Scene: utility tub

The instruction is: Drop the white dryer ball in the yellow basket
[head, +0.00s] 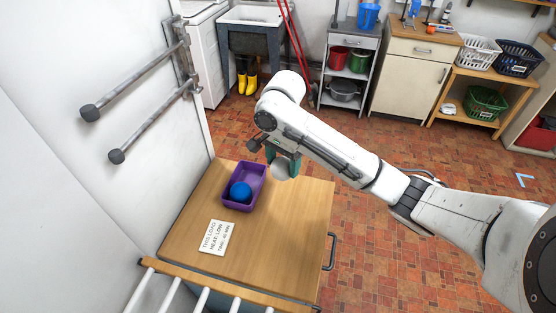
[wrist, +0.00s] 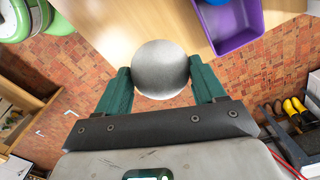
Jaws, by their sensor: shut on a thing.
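The white dryer ball (head: 281,169) is held between the green fingers of my gripper (head: 284,161). In the wrist view the ball (wrist: 160,68) looks pale grey, with a finger against each side. It is above the back right part of the wooden tabletop, to the right of a purple basket (head: 253,199). The basket also shows at the top right of the wrist view (wrist: 240,40). A blue ball (head: 240,191) lies inside it. No yellow basket shows in either view.
The wooden tabletop (head: 280,235) has free room at its right and front. A card with writing (head: 216,237) lies at its left front. Grey bars stick out from the wall (head: 135,85) at left. Yellow boots, white, dark and green baskets stand far behind.

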